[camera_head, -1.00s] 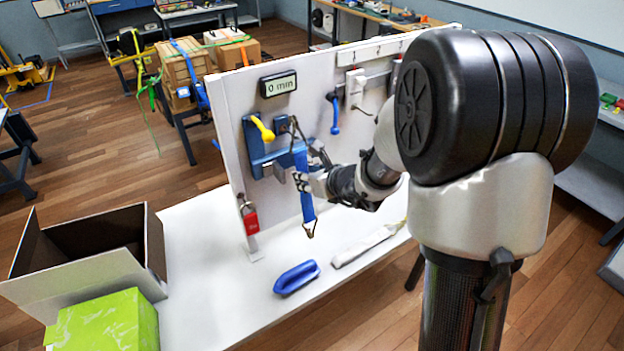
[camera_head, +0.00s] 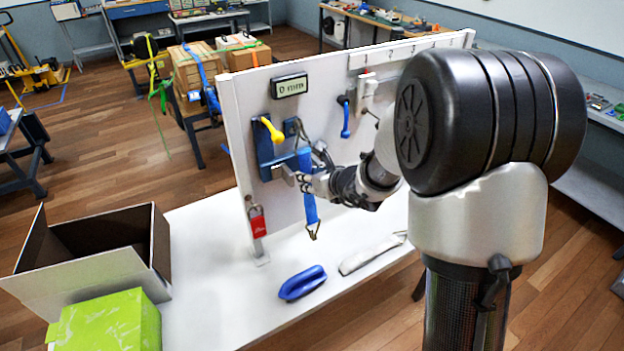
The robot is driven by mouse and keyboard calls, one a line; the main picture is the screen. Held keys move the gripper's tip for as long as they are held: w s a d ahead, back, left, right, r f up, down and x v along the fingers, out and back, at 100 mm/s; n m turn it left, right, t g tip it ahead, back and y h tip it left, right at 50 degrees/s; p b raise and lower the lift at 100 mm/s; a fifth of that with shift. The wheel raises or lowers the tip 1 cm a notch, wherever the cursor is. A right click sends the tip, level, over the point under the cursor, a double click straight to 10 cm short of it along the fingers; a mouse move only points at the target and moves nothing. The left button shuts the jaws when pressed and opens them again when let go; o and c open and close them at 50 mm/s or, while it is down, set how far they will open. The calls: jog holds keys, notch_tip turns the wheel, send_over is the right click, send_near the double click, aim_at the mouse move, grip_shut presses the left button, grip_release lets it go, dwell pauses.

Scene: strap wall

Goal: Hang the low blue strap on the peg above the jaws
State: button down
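A blue strap (camera_head: 308,200) hangs in front of the upright white panel. A metal hook hangs at its lower end, above the table. My gripper (camera_head: 304,181) is at the upper part of the strap, with metal parts showing on both sides of it. I cannot tell whether the fingers are closed on the strap. A blue fixture (camera_head: 265,157) with a yellow lever (camera_head: 272,130) is mounted on the panel just left of the strap. Dark wire-like loops show beside the strap's upper end. The peg cannot be made out clearly.
A blue bundle (camera_head: 302,283) and a pale strap (camera_head: 368,255) lie on the white table (camera_head: 215,310). A red padlock (camera_head: 257,222) hangs at the panel's left edge. An open box (camera_head: 90,275) and a green box (camera_head: 110,325) are at left. A timer (camera_head: 289,87) sits above the fixture.

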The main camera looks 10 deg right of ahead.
dwell(0.3)
jog(key=c, duration=1.2)
grip_release()
jog(key=shift+o, duration=0.2)
